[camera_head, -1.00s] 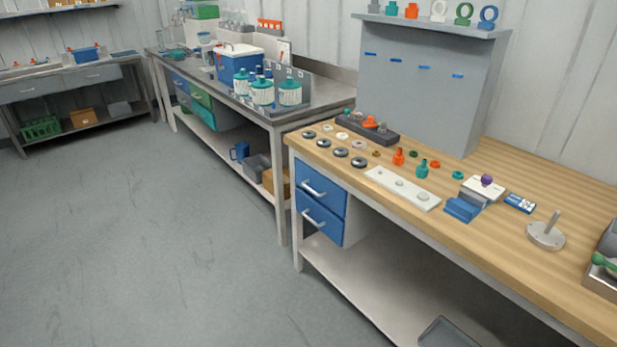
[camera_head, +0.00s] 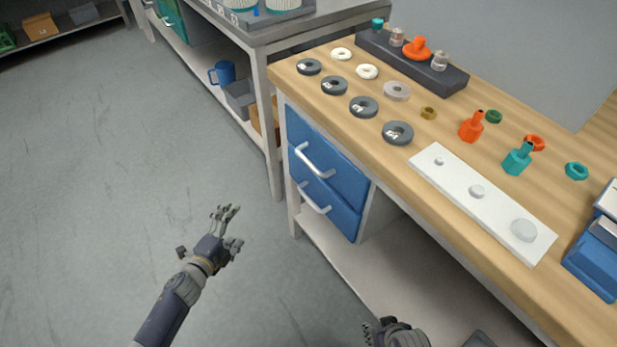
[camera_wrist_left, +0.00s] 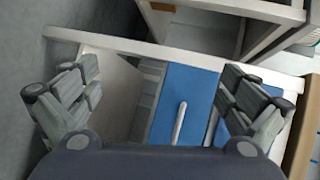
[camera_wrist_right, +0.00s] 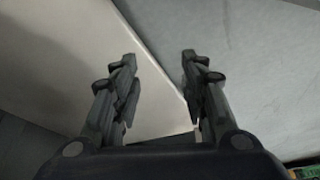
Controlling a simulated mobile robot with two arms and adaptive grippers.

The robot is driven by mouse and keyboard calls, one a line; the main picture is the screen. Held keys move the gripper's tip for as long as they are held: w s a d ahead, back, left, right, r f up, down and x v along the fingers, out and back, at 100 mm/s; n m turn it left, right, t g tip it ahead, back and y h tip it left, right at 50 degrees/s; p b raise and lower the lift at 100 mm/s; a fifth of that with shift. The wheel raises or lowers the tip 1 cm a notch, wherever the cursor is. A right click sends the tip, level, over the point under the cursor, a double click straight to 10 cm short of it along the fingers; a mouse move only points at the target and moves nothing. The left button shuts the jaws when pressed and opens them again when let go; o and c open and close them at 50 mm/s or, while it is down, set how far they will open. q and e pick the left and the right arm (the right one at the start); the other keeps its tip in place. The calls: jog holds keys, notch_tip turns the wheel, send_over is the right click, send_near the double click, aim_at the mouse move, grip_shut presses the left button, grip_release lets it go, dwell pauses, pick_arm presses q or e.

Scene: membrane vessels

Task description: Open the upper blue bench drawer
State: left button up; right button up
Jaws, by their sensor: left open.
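The upper blue drawer (camera_head: 327,147) is in the left end of the wooden-topped bench, with a pale bar handle (camera_head: 315,161). It looks closed. The lower blue drawer (camera_head: 335,205) with a similar handle is directly below. My left gripper (camera_head: 232,224) is open and empty, left of the drawers and apart from them. In the left wrist view, a blue drawer front (camera_wrist_left: 190,85) and a pale handle show between its spread fingers; the right finger hides part of the blue fronts. My right gripper (camera_head: 380,328) is at the bottom edge; its fingers are apart and empty in its wrist view (camera_wrist_right: 158,62).
The wooden bench top (camera_head: 440,125) carries dark rings, a white plate (camera_head: 480,195), coloured fittings and a dark rack (camera_head: 412,62). A pale lower shelf (camera_head: 420,275) runs under it. A grey bench stands behind. The floor (camera_head: 130,170) at left is clear.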

pick_arm(q)
notch_tip(320, 180, up, 4)
jog(key=w+d+m+h+b, duration=0.2)
jog(key=w+m, duration=0.1)
jog(key=m, duration=0.1)
jog(key=m+g+h+b, duration=0.3)
jog(key=m+h+b, duration=0.55)
jog(key=m, duration=1.25)
send_near(308, 162)
jog(key=shift+y, duration=0.35)
jog(key=b+x, duration=0.1)
jog(key=x, duration=0.9)
jog(key=shift+d, duration=0.1)
pick_arm(e)
jog(key=w+r+t, duration=0.2)
jog(key=w+r, duration=0.1)
jog(key=r, duration=0.5)
jog(key=w+a+r+t, duration=0.1)
jog(key=w+r+t, duration=0.1)
jog(key=r, duration=0.5)
jog(key=shift+w+a+r+y, duration=0.2)
jog(key=shift+w+r+y, duration=0.1)
jog(key=shift+w+r, duration=0.1)
pick_arm(q)
jog(key=c, duration=1.4)
jog(key=shift+o, duration=0.2)
